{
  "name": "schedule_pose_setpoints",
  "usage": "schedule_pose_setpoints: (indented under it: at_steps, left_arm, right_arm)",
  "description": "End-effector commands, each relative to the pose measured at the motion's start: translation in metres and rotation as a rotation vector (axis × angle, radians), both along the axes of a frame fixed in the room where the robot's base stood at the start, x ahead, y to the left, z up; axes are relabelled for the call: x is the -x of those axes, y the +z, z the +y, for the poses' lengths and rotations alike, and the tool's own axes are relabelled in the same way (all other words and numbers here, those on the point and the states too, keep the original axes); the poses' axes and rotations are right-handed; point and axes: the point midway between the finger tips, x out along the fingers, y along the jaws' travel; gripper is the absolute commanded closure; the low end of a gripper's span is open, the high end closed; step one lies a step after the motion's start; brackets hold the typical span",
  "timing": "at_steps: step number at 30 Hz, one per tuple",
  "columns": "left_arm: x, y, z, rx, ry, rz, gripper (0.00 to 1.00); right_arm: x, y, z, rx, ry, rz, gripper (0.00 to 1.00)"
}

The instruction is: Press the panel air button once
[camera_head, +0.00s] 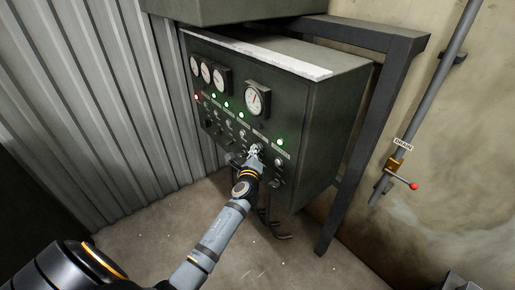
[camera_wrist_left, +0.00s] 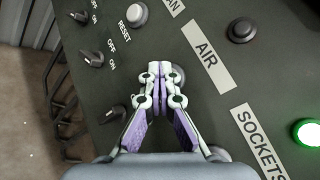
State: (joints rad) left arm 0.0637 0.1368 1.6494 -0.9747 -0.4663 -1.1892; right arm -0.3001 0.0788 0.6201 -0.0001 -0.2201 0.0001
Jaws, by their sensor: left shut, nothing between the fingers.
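The dark green control panel (camera_head: 318,112) fills the middle of the head view, with gauges, lit lamps, switches and buttons on its sloping front. In the left wrist view the white AIR label (camera_wrist_left: 208,56) is on the panel. A round metal button (camera_wrist_left: 180,75) beside this label is mostly hidden behind my fingertips. My left gripper (camera_wrist_left: 161,78) is shut and empty, its tips over or against this button; I cannot tell whether they touch it. In the head view the left gripper (camera_head: 254,151) is at the lower right part of the panel front. My right gripper is not in view.
A RESET button (camera_wrist_left: 137,15), a black knob (camera_wrist_left: 242,30), a SOCKETS label (camera_wrist_left: 257,140) and a green lamp (camera_wrist_left: 307,132) are close by. A dark metal frame (camera_head: 375,130) stands to the right of the panel. A pipe with a red-tipped valve lever (camera_head: 402,181) is farther right.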

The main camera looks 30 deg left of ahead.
Motion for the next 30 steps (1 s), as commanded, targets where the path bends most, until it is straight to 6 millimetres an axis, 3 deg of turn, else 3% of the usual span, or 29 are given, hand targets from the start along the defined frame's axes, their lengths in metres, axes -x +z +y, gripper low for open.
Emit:
schedule_pose_setpoints:
  at_steps: [9,20,30]
  left_arm:
    - [0.014,0.000,0.006,-0.002,0.000,0.001,1.00]
    - [0.017,0.000,0.007,0.000,0.000,0.000,1.00]
    - [0.046,0.000,0.019,-0.003,0.000,0.001,1.00]
  right_arm:
    - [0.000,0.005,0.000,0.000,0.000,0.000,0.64]
    - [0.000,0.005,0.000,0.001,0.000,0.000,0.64]
    - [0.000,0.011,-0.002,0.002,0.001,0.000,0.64]
